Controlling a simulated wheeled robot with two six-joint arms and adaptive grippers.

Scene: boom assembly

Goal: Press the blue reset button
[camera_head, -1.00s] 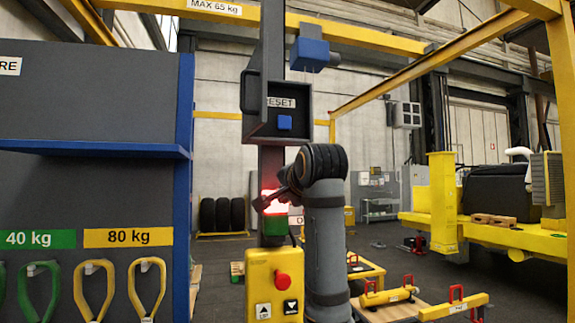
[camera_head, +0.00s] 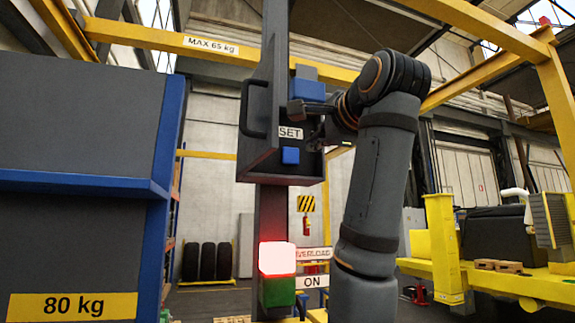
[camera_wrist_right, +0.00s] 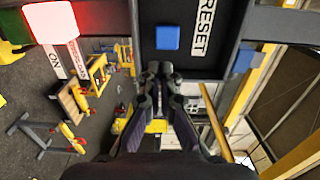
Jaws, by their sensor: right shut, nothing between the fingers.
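The blue reset button (camera_head: 290,155) sits on the front of a dark box on a post, below a label that reads "SET" in the head view. In the right wrist view the blue button (camera_wrist_right: 167,37) shows uncovered beside the full "RESET" label (camera_wrist_right: 204,27). My right gripper (camera_wrist_right: 160,70) is shut and empty, its fingertips together just below the button in that picture. In the head view my right gripper (camera_head: 316,141) is at the right side of the box, partly hidden. I cannot tell the gap to the panel. My left gripper is out of view.
A lit red lamp (camera_head: 277,258) above a green one (camera_head: 278,292) is on the post, beside "OVERLOAD" and "ON" labels. A grey and blue rack (camera_head: 80,180) stands at left. A handle (camera_head: 252,108) sticks out at the box's left. A yellow beam (camera_head: 210,47) crosses above.

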